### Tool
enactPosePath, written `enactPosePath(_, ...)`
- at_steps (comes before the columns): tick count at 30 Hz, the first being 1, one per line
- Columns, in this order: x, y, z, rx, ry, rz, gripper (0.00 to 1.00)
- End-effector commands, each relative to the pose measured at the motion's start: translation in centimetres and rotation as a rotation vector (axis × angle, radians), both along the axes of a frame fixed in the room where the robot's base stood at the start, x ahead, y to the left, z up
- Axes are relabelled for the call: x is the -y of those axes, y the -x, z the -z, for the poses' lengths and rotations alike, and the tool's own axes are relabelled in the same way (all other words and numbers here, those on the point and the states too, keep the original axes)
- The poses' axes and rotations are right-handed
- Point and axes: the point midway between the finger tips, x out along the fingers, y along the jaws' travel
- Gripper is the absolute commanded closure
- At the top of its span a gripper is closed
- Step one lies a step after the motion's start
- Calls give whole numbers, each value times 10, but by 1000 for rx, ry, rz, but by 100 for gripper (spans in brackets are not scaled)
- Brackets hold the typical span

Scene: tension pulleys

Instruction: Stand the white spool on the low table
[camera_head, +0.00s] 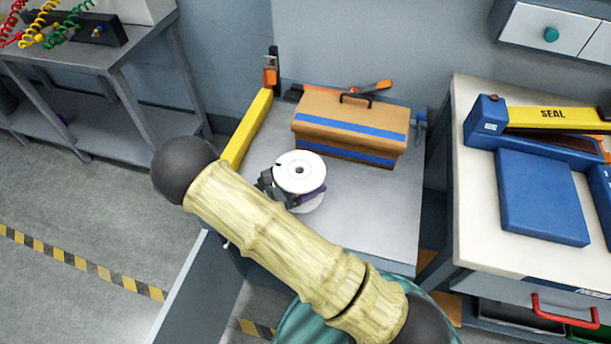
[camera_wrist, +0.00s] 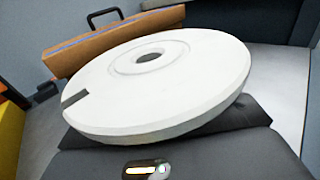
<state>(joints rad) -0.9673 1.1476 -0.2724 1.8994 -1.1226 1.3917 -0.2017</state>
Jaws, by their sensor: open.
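The white spool (camera_head: 300,172) stands upright on the low table (camera_head: 375,205), flange up, with a round hole in its middle. Some purple shows below its top flange. My gripper (camera_head: 268,186) is dark and sits at the spool's left side, at the height below the top flange; my arm hides part of it. In the wrist view the spool's white top flange (camera_wrist: 160,85) fills the middle, just beyond the dark gripper body. The jaws are open; the fingertips are hidden under the flange there.
A brown toolbox (camera_head: 350,125) with blue stripes stands behind the spool. A yellow bar (camera_head: 247,128) lies along the table's left edge. A white-topped bench (camera_head: 470,190) with a blue sealer (camera_head: 540,195) stands at right. The table's front right is clear.

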Motion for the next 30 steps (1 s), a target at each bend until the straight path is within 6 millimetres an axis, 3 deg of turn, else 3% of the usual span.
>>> enactPosePath(18,-97,45,1,0,-1,-5,16)
enactPosePath(23,-108,51,1,-1,0,-3,16)
enactPosePath(30,-109,51,1,-1,0,-1,16)
